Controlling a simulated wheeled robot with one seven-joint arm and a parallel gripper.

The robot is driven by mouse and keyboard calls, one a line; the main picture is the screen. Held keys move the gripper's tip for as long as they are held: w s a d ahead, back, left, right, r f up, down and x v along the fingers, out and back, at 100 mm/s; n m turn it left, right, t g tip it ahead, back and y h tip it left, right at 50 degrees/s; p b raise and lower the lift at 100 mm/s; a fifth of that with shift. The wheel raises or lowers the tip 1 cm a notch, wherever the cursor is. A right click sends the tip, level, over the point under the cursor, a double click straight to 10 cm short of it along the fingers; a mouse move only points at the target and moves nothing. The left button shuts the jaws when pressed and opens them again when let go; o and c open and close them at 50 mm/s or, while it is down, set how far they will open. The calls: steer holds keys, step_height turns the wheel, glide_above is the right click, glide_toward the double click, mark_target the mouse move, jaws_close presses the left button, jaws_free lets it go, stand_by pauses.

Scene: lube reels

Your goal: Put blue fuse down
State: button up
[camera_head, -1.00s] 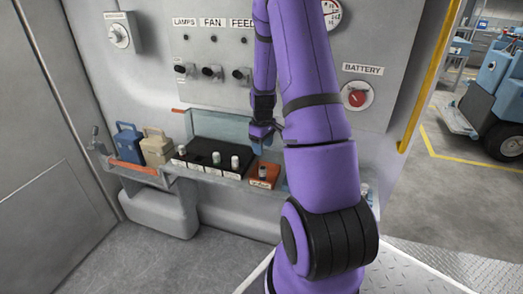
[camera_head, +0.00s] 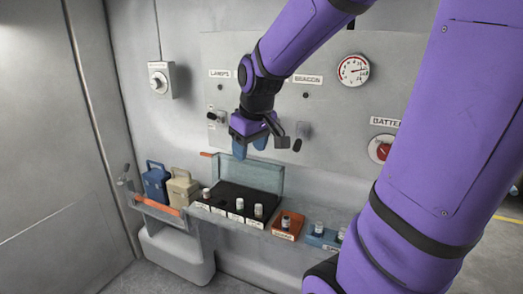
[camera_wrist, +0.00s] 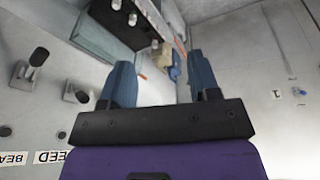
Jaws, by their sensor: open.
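My gripper (camera_head: 249,146) is open and empty, fingers pointing down, in front of the panel and above the tray shelf. Its two blue fingers also show in the wrist view (camera_wrist: 160,78), with nothing between them. One small fuse (camera_head: 286,222) stands upright in the orange tray (camera_head: 279,236). Several pale-topped fuses (camera_head: 258,211) stand in the black tray (camera_head: 228,199). More fuses (camera_head: 319,228) stand in the blue tray (camera_head: 310,240) at the right. The fuses are too small for me to tell which one is blue.
A clear raised lid (camera_head: 256,174) stands behind the black tray. A blue case (camera_head: 155,186) and a beige case (camera_head: 182,193) stand left on the shelf. Knobs (camera_head: 216,117) project from the panel near my gripper. A battery switch (camera_head: 381,150) is at the right.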

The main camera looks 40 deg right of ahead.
steer(key=s+a+r+t, duration=0.1)
steer(key=s+a+r, duration=0.2)
steer(key=s, duration=0.4)
steer(key=s+a+r+t, duration=0.1)
steer(key=s+a+r, duration=0.2)
steer(key=s+a, duration=0.2)
steer(key=shift+s+a+r+m+y, duration=0.15)
steer(key=shift+s+a+m+y, duration=0.2)
steer(key=shift+s, duration=0.5)
